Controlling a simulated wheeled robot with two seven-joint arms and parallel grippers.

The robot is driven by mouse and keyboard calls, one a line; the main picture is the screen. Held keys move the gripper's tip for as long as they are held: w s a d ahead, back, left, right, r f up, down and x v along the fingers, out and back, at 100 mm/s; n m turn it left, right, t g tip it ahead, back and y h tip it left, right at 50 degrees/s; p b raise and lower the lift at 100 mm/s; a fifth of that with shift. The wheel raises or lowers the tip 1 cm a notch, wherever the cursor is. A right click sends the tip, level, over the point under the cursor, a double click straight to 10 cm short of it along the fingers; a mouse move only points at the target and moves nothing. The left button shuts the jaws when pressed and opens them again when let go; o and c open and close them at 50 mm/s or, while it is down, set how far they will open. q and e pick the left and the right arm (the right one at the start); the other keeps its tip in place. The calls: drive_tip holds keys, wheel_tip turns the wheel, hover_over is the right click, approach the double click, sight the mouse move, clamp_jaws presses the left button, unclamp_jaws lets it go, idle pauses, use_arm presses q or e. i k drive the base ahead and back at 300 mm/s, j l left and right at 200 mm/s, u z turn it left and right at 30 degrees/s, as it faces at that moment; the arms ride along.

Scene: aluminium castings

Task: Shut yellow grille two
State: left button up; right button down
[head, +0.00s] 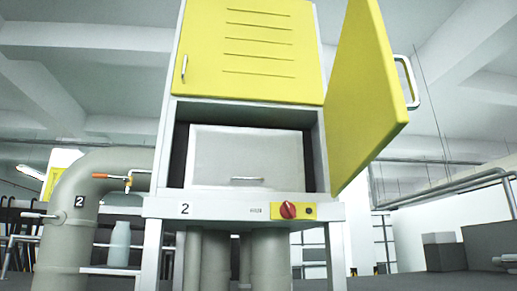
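Cabinet two (182,208) stands in the middle of the head view, with a "2" on its white front rail. A yellow door (358,95) on its right side stands swung wide open, with a metal handle (406,82) on its outer edge. A slotted yellow panel (258,50) with a handle at its left lies flat across the upper front. Below it is an open bay with a pale inner panel (245,158) and a small handle. Neither of my grippers is in view.
A red knob (288,210) sits on the front rail. A thick grey pipe (70,225), also marked "2", with an orange-handled valve (112,177) stands at left. A pale blue bottle (120,243) stands beside it. Railings and grey boxes (445,252) are at right.

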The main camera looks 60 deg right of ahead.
sight(365, 108)
drive_tip(key=k, duration=1.15)
drive_tip(key=z, duration=1.65)
